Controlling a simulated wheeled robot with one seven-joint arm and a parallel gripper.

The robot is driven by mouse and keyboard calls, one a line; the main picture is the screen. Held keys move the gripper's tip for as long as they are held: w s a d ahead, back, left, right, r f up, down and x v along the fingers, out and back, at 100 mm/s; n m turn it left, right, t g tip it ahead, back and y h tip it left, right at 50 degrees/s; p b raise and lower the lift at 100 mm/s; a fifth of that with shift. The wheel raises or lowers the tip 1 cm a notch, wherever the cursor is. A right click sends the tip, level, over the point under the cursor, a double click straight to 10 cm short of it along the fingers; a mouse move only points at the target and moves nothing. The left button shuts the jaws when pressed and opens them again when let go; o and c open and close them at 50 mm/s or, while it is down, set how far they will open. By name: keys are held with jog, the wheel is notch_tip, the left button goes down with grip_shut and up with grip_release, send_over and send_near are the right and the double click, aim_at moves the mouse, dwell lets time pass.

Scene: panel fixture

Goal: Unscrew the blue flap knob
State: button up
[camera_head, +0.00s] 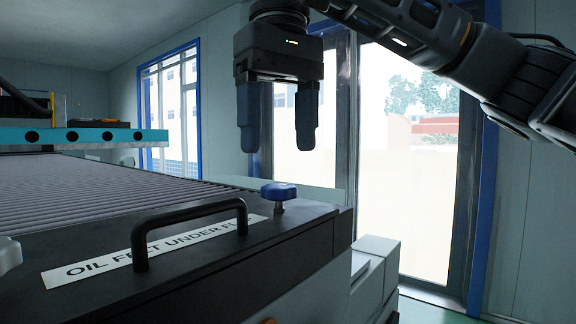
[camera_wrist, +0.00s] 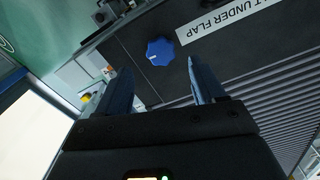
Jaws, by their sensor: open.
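The blue flap knob (camera_head: 279,193) stands on a short stem at the far right corner of a dark flap (camera_head: 200,262). In the wrist view the knob (camera_wrist: 160,51) is a lobed blue disc with a small light mark, lying beyond the fingertips and between their lines. My gripper (camera_head: 278,147) points straight down above the knob, with a clear gap between the fingertips and the knob. In the wrist view my gripper (camera_wrist: 158,66) has its two fingers spread and nothing between them. The knob is unobstructed in both views.
A black arched handle (camera_head: 188,222) rises from the flap beside a white label (camera_head: 150,255). A ribbed surface (camera_head: 110,190) lies behind, with a teal bar (camera_head: 90,137) beyond. A white knob (camera_head: 9,254) is at the left edge. Air around my gripper is free.

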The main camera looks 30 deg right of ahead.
aim_at(279, 186)
jog(key=shift+f+p, duration=0.35)
jog(key=shift+f, duration=2.3)
jog(key=shift+c, duration=0.4)
jog(key=c, duration=1)
